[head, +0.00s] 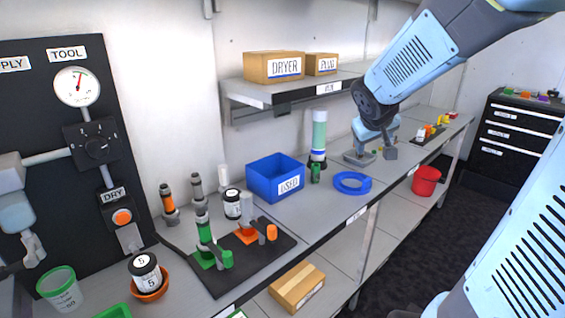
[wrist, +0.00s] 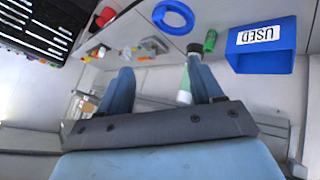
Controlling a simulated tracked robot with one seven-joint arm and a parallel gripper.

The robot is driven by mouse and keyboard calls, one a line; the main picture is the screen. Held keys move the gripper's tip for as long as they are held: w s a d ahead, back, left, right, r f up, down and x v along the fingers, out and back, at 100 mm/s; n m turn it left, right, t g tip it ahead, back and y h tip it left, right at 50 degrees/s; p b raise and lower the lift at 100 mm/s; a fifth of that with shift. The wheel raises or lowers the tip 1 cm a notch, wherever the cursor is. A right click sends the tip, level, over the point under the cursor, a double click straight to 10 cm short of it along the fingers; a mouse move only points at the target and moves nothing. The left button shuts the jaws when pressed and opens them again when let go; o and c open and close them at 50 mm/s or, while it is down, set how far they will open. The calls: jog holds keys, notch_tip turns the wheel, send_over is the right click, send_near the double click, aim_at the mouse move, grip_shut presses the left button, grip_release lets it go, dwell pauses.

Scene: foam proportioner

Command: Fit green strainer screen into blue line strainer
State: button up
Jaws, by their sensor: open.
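My gripper (head: 378,141) reaches down over the far part of the bench, above a low grey fixture (head: 356,158). In the wrist view my gripper (wrist: 160,60) has its two blue fingers spread, with nothing held between them. Small green bits (head: 374,152) show by the fixture, too small to identify as the strainer screen. A small green part (head: 315,173) stands in front of a pale green cylinder; it also shows in the wrist view (wrist: 210,41). I cannot tell which green part is the screen. No blue line strainer can be clearly identified.
A blue ring (head: 352,191) lies on the bench near the blue USED bin (head: 275,187). The pale green cylinder (head: 319,131) is partly behind my right finger in the wrist view. A shelf (head: 300,92) overhangs the bench. A red bucket (head: 426,181) sits below the bench's far part.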

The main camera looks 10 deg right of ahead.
jog(key=w+d+f+n+t+y, duration=0.1)
jog(key=w+d+f+n+y, duration=0.1)
jog(key=w+f, duration=0.6)
jog(key=n+t+y, duration=0.2)
jog(key=n+y, duration=0.1)
jog(key=y, duration=0.6)
send_near(317, 165)
jog(key=shift+g, duration=0.3)
jog(key=x, duration=1.1)
jog(key=shift+w+d+r, duration=0.1)
jog(key=shift+r, duration=0.1)
jog(key=shift+c, duration=0.3)
jog(key=c, duration=1.1)
jog(key=shift+r, duration=0.1)
